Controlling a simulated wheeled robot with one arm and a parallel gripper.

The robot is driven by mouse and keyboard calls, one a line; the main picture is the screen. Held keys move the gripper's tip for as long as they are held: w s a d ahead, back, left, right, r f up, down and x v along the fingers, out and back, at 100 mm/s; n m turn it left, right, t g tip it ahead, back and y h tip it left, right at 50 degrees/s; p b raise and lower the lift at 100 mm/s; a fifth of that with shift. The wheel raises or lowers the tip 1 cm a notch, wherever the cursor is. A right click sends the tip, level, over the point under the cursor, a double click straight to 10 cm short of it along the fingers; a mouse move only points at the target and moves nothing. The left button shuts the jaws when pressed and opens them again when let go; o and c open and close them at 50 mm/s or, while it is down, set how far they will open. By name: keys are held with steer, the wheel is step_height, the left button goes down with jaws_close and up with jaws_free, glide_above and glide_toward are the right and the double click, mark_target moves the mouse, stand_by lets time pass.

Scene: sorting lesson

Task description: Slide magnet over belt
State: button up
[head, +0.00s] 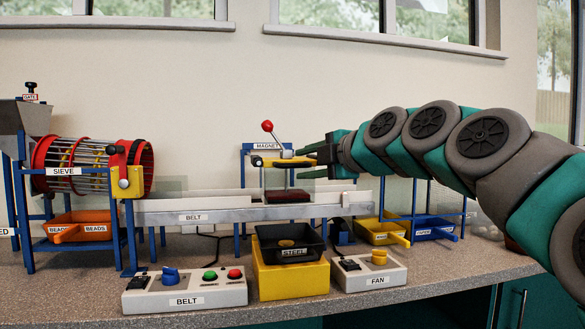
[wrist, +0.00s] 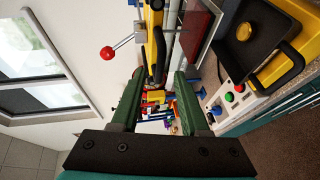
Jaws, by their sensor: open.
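The magnet (head: 283,162) is a yellow bar on a blue frame with a "MAGNET" sign, above the right part of the belt. A lever with a red ball (head: 267,126) rises from it. In the wrist view, the yellow bar and its black handle (wrist: 156,60) lie just ahead of my fingertips. My gripper (head: 306,163) is open, with its fingers pointing left at the magnet's right end; I cannot tell whether they touch it. The belt (head: 165,207) is a long pale trough. A dark red slab (head: 287,196) shows at the belt below the magnet.
A red and yellow sieve drum (head: 90,167) stands left. A black "STEEL" tray (head: 290,252) sits on a yellow block in front of the belt. A belt control box (head: 185,300) and a fan box (head: 370,280) flank it. Yellow and blue bins (head: 432,222) stand right, below my arm.

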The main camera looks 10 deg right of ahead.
mark_target(296, 166)
steer(key=shift+x, duration=2.25)
jaws_close()
